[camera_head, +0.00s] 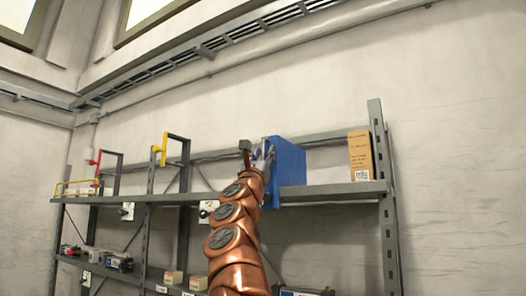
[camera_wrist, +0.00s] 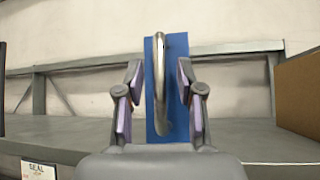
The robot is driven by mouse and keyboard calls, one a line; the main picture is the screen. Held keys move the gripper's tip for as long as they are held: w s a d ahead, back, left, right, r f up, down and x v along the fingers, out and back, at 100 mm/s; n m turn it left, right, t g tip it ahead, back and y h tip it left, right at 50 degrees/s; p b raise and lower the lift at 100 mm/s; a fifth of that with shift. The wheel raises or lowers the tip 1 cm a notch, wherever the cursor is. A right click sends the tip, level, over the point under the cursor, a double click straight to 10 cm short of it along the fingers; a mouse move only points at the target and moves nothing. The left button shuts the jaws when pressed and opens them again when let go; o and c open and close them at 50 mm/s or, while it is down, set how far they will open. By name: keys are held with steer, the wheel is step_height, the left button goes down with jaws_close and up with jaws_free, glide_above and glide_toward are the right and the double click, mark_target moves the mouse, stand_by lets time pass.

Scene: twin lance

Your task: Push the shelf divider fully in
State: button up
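The shelf divider is a blue upright panel (camera_head: 288,163) on the top shelf in the head view, just right of my gripper (camera_head: 259,155). My gripper (camera_wrist: 158,95) is open, with one finger on each side of the handle. There are visible gaps between both fingers and the handle. The panel's lower end is hidden behind the gripper body. The arm covers part of the shelf below in the head view.
A brown box (camera_head: 360,156) stands on the top shelf (camera_head: 330,190) right of the divider. Frames with a yellow handle (camera_head: 164,148) and a red handle (camera_head: 95,160) stand further left. Small boxes (camera_head: 173,277) sit on the lower shelf.

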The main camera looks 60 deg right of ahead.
steer(key=shift+c, duration=0.4)
jaws_close()
